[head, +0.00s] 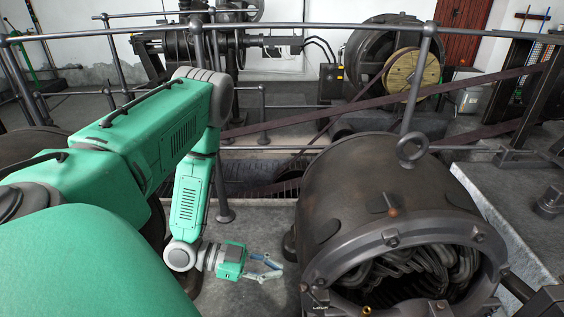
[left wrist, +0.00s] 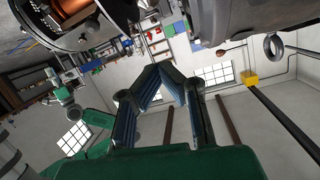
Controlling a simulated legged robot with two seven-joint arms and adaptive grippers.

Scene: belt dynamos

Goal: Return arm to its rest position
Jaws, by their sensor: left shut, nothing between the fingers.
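My left arm comes in from the left in the head view, its green upper links raised and its forearm hanging down. My left gripper (head: 268,268) is at its end, low in the picture, just left of the large dark machine housing and apart from it. The fingers are shut and empty. In the left wrist view the dark fingers of the left gripper (left wrist: 160,78) meet at their tips with nothing between them. A green arm shows small at the left of that view; its far end is too small to make out. No right gripper shows in the head view.
The round machine housing (head: 390,195) with an open, coil-filled front stands right of my left gripper. A grey metal railing (head: 280,26) crosses behind it. A wooden pulley (head: 412,75) and dark belts lie farther back. A pale stone block (head: 515,205) is at the right.

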